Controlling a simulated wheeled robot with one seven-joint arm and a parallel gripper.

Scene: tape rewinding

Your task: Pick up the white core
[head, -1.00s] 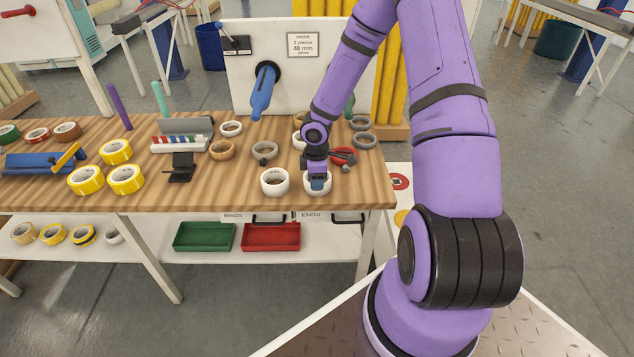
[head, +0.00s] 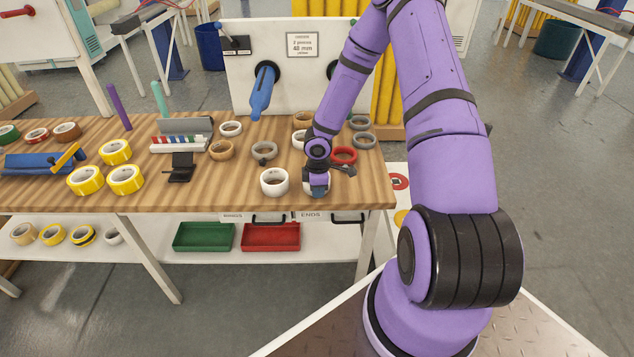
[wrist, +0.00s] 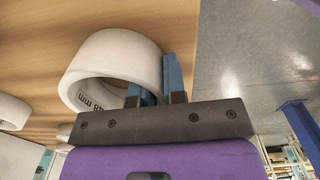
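The white core (wrist: 118,58) is a thick white ring with "48 mm" printed on its inner wall, seen at the wrist view's upper middle. In the head view the white core (head: 309,187) stands near the table's front right edge, partly hidden by my gripper (head: 318,190). In the wrist view my gripper (wrist: 160,85) has one blue finger inside the ring and one outside. The ring's right wall fills the narrow gap between them, and the fingers look closed on it. I see no clear gap between core and table.
Another white ring (head: 274,182) stands close to its left. A red ring (head: 344,156) and grey rings (head: 363,140) lie behind on the right. A black stand (head: 181,168) and yellow tape rolls (head: 126,179) are further left. The wooden table (head: 230,196) has bare room at its front.

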